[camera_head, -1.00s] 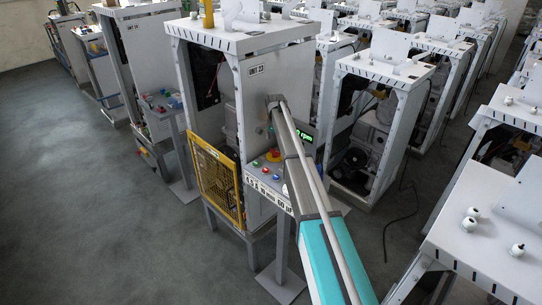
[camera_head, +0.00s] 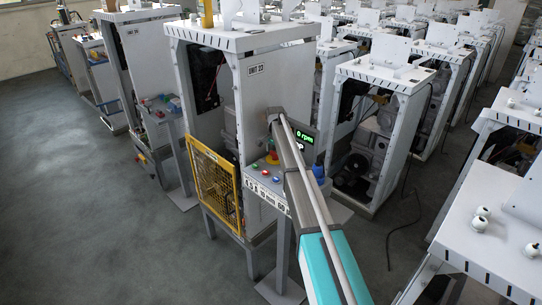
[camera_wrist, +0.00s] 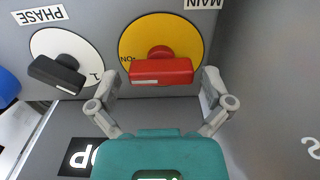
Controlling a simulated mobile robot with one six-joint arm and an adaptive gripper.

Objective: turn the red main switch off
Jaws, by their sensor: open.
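The red main switch (camera_wrist: 162,71) is a bar handle on a yellow disc (camera_wrist: 160,28) under an upside-down MAIN label. The bar lies level, its left end by the ON mark. In the wrist view my gripper (camera_wrist: 158,78) is open, one finger on each side of the bar, with a gap at each end. I cannot tell how near the fingertips are to the panel. In the head view a small part of the red switch (camera_head: 272,157) shows beside my arm; my gripper is hidden there.
Left of the switch in the wrist view is a black PHASE knob (camera_wrist: 57,75) on a white disc. In the head view the panel (camera_head: 266,186) carries coloured buttons, below a display (camera_head: 304,134) reading 0 rpm. A yellow guard (camera_head: 213,187) stands at left. Floor on the left is clear.

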